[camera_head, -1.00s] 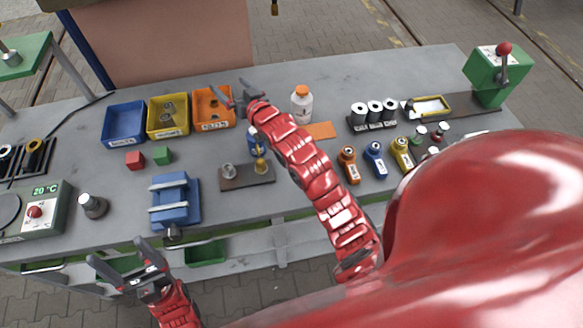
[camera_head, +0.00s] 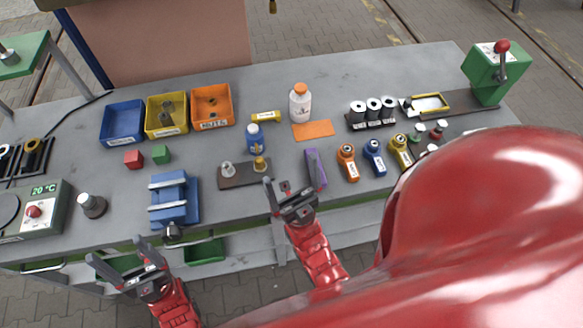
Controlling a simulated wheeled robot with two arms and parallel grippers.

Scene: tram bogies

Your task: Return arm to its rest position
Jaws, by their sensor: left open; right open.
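My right gripper (camera_head: 292,186) is open and empty, low in front of the bench, its fingers pointing away from me over the front part of the bench top. One finger shows near a purple block (camera_head: 316,168); I cannot tell whether they touch. My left gripper (camera_head: 118,262) is open and empty at the lower left, in front of the bench's front edge. Its fingers point up and to the left. The grey bench (camera_head: 350,75) lies beyond both grippers.
Blue (camera_head: 123,138), yellow (camera_head: 152,132) and orange (camera_head: 197,121) bins stand at the back left. A blue vise (camera_head: 178,203) and a stand with two knobs (camera_head: 235,183) are near the front. A white bottle (camera_head: 300,108) stands at the back.

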